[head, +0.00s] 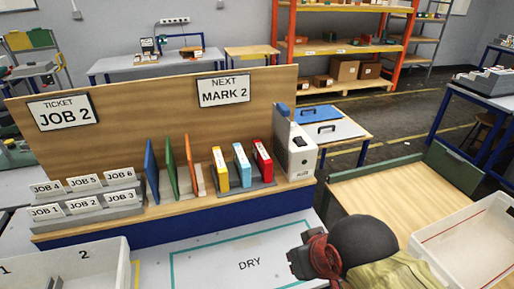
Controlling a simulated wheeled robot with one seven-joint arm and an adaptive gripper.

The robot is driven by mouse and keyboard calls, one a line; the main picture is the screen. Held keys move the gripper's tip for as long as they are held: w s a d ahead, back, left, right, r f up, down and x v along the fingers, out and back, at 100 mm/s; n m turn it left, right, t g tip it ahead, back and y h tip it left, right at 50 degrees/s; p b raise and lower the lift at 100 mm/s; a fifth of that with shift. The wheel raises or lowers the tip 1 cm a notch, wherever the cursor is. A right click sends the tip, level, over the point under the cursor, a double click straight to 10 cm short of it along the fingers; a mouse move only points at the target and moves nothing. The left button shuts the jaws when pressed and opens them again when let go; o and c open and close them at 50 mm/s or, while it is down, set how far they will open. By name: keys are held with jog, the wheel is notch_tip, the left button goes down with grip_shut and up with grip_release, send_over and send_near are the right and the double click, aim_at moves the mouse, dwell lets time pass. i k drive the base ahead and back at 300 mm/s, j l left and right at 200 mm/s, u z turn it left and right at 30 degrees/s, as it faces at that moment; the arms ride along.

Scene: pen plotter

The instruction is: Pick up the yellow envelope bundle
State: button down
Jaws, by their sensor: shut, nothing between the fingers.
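The yellow envelope bundle (219,168) stands upright on the wooden bench shelf, in a low grey holder (232,186). It has a white band on its front. A blue bundle (242,165) and a red bundle (263,161) stand just to its right. My gripper (298,262) shows as a dark shape at the lower right, in front of the shelf and over the bench mat. It is shut and empty, apart from the yellow bundle and to its lower right. Its fingertips are small and hard to make out.
Upright blue, green and orange dividers (170,166) stand left of the bundles. A white box (301,158) stands at their right. Job cards (86,192) fill the shelf's left end. The DRY mat (215,262) is bare in front.

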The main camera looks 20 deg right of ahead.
aim_at(222, 172)
jog(key=i+j, duration=0.2)
jog(key=j, duration=0.15)
jog(key=i+j, duration=0.2)
jog(key=j, duration=0.15)
jog(key=i+j, duration=0.2)
jog(key=j, duration=0.15)
